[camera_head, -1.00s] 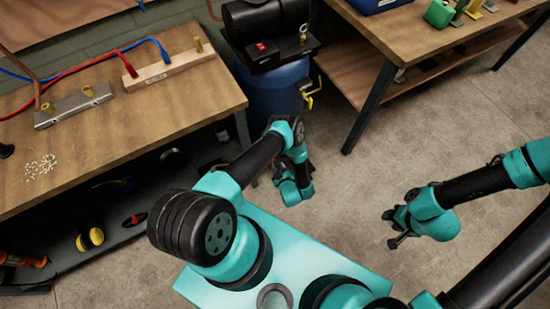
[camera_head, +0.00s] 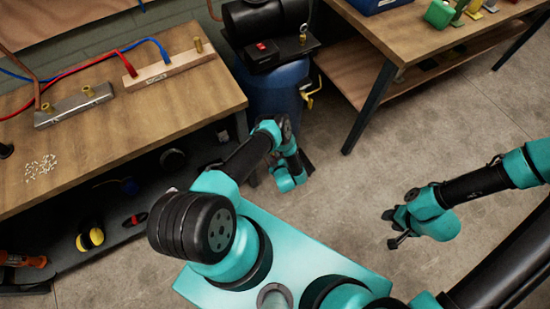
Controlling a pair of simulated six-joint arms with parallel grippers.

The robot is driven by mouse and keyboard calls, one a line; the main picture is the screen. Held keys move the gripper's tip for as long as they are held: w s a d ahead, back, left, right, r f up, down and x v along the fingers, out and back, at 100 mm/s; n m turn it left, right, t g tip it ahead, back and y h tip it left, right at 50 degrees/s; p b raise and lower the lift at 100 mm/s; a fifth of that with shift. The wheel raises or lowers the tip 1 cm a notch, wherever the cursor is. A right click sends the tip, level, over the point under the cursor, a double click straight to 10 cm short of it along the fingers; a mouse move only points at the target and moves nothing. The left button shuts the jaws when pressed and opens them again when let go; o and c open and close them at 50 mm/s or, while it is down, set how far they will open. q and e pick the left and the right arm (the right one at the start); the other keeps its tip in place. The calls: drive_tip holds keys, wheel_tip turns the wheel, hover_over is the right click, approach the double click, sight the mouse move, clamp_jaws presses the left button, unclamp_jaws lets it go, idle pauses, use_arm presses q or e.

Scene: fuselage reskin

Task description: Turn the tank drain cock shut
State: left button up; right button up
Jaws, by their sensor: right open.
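The blue tank (camera_head: 277,88) stands on the floor between the two benches, with a black compressor on top. A yellow-handled fitting (camera_head: 309,93), which looks like the drain cock, sticks out from the tank's right side. My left gripper (camera_head: 306,163) is in front of the tank, below and apart from the yellow handle. Its dark fingers are partly hidden behind the teal wrist, so its opening is unclear. My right gripper (camera_head: 391,229) is open and empty over the floor at the right, well away from the tank.
A wooden bench (camera_head: 110,125) with pipes and fittings stands at the left, with tools on its lower shelf. A second bench (camera_head: 365,30) stands at the upper right, its leg to the right of the tank. The floor (camera_head: 345,185) between my grippers is clear.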

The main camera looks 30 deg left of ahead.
use_arm(q)
clamp_jaws()
drive_tip(key=shift+m, duration=0.3)
drive_tip(key=shift+d+m+g+y, duration=0.1)
drive_tip(key=shift+m+g+y, duration=0.5)
drive_tip(key=shift+m+g, duration=1.1)
drive_tip(key=shift+m, duration=0.3)
drive_tip(key=shift+o, duration=1)
unclamp_jaws()
drive_tip(key=shift+w, duration=0.1)
drive_tip(key=shift+d, duration=0.1)
drive_tip(key=v, duration=1.7)
drive_tip(key=shift+s+f, duration=0.2)
drive_tip(key=shift+s, duration=0.1)
